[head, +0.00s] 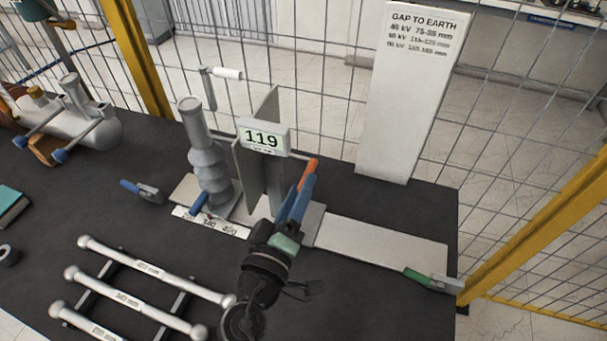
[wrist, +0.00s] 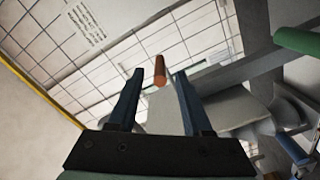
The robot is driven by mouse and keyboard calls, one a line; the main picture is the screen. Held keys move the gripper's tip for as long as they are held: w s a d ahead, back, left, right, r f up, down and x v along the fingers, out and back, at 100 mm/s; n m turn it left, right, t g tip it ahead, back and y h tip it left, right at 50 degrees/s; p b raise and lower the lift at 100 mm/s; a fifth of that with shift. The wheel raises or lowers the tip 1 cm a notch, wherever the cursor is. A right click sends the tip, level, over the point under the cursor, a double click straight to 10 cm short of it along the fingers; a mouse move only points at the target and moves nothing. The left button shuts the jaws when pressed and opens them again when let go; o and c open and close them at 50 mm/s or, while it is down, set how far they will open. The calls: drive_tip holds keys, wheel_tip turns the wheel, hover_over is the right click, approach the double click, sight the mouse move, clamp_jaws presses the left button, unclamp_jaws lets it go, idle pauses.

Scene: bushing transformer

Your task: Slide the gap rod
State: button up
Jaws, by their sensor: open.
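In the wrist view my gripper (wrist: 159,76) is open, and the orange end (wrist: 160,70) shows between the two fingertips, with space visible on both sides. I cannot tell its exact depth. A display (head: 262,138) reading 119 stands left of my gripper. A grey ribbed bushing (head: 208,160) stands further left.
Several ball-ended rods (head: 140,298) rest on a rack in front. A sign (head: 415,100) and mesh fence stand behind.

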drive_tip(key=shift+x, duration=1.15)
clamp_jaws()
idle(0.6)
